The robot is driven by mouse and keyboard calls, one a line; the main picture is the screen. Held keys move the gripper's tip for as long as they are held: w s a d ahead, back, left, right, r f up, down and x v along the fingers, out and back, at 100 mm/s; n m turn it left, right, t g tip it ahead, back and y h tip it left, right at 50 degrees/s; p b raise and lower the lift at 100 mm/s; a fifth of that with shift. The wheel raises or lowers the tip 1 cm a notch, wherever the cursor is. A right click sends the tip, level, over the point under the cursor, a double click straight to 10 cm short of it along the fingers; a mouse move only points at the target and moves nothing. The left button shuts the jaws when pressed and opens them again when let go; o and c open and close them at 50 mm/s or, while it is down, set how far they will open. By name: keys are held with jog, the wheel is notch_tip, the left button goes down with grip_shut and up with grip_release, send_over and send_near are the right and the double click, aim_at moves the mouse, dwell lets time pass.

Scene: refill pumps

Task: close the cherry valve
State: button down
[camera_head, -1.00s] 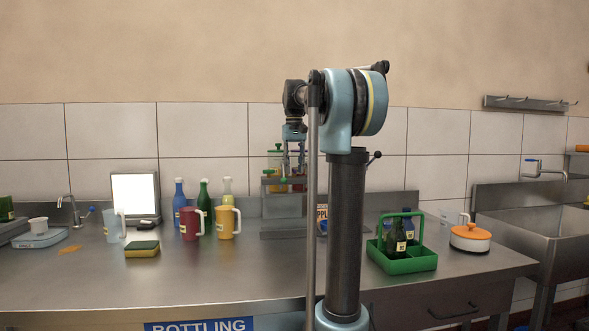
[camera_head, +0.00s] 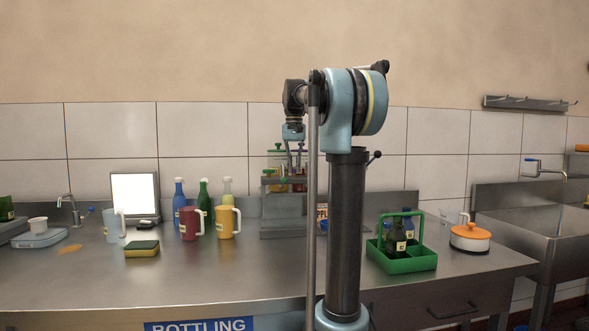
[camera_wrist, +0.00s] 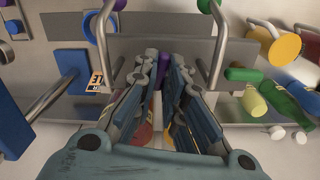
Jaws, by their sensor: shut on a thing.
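My gripper (camera_wrist: 160,88) points down at the steel dispenser stand, with its fingers close together around a small purple handle (camera_wrist: 164,57). The fingers hide much of the handle, and I cannot read a cherry label on it. In the head view my gripper (camera_head: 294,172) is at the stand, partly behind my own arm. A green handle (camera_wrist: 243,74) is on the neighbouring valve, to the right in the wrist view. Reddish shapes show below the fingers.
Blue, green and pale bottles (camera_head: 203,200) and red and yellow mugs (camera_head: 225,222) stand left of the stand. A green bottle carrier (camera_head: 402,262) and a white pot with an orange lid (camera_head: 470,237) stand at right. The front counter is largely clear.

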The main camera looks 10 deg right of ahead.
jog(key=m, duration=0.4)
jog(key=shift+m, duration=0.3)
jog(key=m, duration=0.3)
jog(key=shift+m, duration=0.3)
jog(key=m, duration=0.3)
jog(key=shift+m, duration=2.1)
jog(key=c, duration=1.7)
grip_release()
jog(key=shift+w, duration=0.1)
jog(key=shift+o, duration=0.2)
